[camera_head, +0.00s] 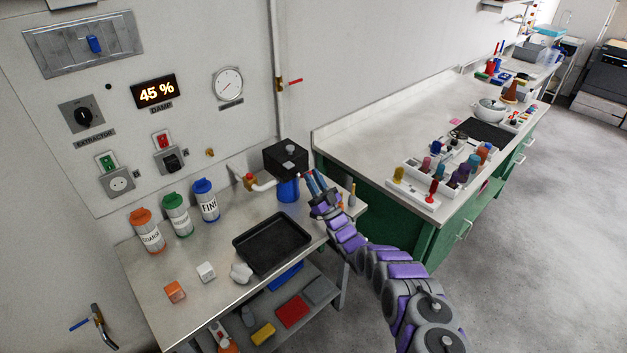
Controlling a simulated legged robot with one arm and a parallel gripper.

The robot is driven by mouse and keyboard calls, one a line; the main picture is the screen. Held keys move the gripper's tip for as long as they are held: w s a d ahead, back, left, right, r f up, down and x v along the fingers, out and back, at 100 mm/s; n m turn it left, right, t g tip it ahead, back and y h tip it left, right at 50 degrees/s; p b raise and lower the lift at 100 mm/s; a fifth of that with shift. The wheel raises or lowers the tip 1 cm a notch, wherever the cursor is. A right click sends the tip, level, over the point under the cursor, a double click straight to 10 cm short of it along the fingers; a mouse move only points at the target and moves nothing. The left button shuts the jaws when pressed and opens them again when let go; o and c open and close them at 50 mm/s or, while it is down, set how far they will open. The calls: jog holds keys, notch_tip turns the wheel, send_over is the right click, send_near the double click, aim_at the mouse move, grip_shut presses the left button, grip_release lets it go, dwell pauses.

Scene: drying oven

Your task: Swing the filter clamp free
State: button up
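A filter unit stands at the back right of the steel table, with a square black head (285,157) over a blue bowl (288,190). A white pipe (263,186) joins it on the left. I cannot make out the clamp clearly; a small reddish bit (308,174) shows at the unit's right side, near my fingertips. My gripper (315,183) is just right of the filter unit, its fingers pointing up toward the black head. The view is too small to tell whether they are apart or touch the unit.
A black tray (272,243) lies on the steel table (185,287) in front of the filter. Orange (147,232), green (178,215) and blue-capped (205,201) canisters stand left. A bench (385,135) with a bottle rack is at right. A yellow-handled tool stands right of my gripper.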

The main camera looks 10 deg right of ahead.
jog(key=s+d+f+p, duration=0.1)
jog(key=s+d+p, duration=0.2)
jog(key=s+d, duration=0.4)
jog(key=shift+s+d, duration=0.3)
jog(key=shift+s, duration=1.4)
